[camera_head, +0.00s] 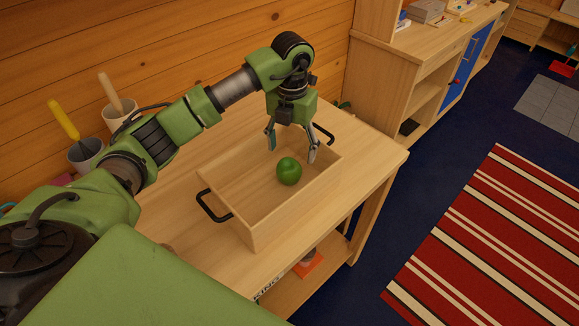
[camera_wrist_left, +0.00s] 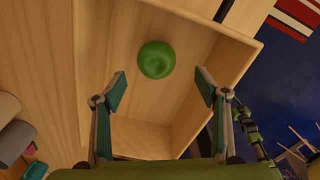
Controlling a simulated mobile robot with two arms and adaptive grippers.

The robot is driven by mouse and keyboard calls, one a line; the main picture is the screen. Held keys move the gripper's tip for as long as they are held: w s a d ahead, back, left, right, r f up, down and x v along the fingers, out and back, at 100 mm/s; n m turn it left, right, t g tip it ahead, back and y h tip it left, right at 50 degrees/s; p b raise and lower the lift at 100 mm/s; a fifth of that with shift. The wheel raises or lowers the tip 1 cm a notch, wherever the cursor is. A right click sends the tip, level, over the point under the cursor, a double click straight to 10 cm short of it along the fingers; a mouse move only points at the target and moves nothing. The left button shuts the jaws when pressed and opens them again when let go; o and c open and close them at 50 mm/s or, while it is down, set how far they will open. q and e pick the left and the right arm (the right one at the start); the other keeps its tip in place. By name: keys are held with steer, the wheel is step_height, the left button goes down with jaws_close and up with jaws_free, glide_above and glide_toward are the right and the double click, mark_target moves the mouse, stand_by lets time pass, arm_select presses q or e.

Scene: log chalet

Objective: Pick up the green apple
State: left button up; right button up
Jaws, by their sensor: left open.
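The green apple (camera_head: 289,171) sits inside a light wooden tray box (camera_head: 222,175) with black handles, towards its right side in the head view. My left gripper (camera_head: 292,150) is open and empty over the box, above and just behind the apple. In the left wrist view the apple (camera_wrist_left: 156,60) lies ahead of the open fingers (camera_wrist_left: 160,92), roughly midway between them and not touched by either. The box wall (camera_wrist_left: 240,62) shows around it. My right gripper is in neither view.
The box stands on a wooden table (camera_head: 372,158) against a log wall. Two pots with utensils (camera_head: 84,152) stand at the table's left. A shelf unit (camera_head: 400,75) is behind to the right. A striped rug (camera_head: 490,240) lies on the blue floor.

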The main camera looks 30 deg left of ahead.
mark_target(289, 165)
arm_select(q)
steer(key=f, duration=0.3)
steer(key=shift+w+a, duration=0.2)
steer(key=shift+a, duration=0.1)
steer(key=f+p, duration=0.2)
steer(key=f, duration=0.1)
steer(key=shift+s+d, duration=0.1)
steer(key=shift+s, duration=0.3)
step_height(289, 165, down, 3)
steer(key=shift+r+p, duration=0.1)
steer(key=shift+p, duration=0.45)
steer(key=shift+w, duration=0.1)
steer(key=shift+c, duration=1.1)
steer(key=c, duration=1.1)
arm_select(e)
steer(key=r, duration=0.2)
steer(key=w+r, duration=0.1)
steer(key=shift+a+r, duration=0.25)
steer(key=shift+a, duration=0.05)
